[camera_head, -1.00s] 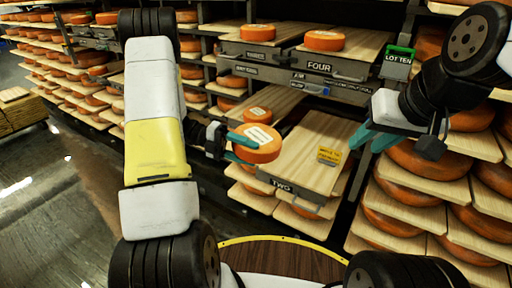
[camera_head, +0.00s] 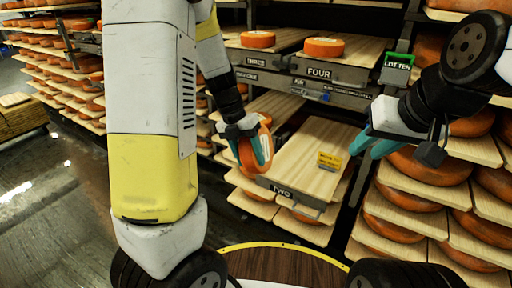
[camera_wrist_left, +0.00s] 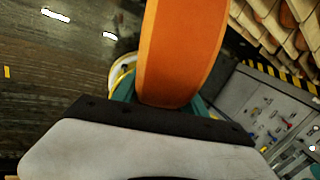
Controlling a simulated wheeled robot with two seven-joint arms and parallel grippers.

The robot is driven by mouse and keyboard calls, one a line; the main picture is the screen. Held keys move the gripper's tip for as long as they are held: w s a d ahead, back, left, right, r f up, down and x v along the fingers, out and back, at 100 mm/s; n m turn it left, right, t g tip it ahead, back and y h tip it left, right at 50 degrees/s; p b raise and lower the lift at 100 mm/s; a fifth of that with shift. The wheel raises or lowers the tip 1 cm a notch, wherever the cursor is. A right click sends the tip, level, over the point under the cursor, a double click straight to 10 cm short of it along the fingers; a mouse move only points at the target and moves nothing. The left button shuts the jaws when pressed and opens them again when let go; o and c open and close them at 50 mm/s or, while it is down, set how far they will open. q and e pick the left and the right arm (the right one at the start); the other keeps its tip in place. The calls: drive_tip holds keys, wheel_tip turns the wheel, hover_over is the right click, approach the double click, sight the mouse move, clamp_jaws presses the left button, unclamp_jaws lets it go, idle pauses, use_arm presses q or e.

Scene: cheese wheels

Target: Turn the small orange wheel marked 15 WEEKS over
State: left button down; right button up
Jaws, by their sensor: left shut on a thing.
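The small orange wheel (camera_head: 249,156) hangs on edge between the teal fingers of my left gripper (camera_head: 250,150), above the front left of the board marked TWO (camera_head: 312,165). The left gripper points down and is shut on the wheel. In the left wrist view the wheel (camera_wrist_left: 182,50) shows its orange rim upright between the fingers; no marking can be read there. My right gripper (camera_head: 374,142) is open and empty, to the right of board TWO.
Boards above carry two wheels, one beside the FOUR sign (camera_head: 319,72). Stacked wheels (camera_head: 405,195) fill the right rack.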

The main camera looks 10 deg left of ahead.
use_arm(q)
drive_tip(key=shift+d+t+y, duration=0.15)
drive_tip(key=shift+t+y, duration=0.15)
drive_tip(key=shift+y, duration=1.3)
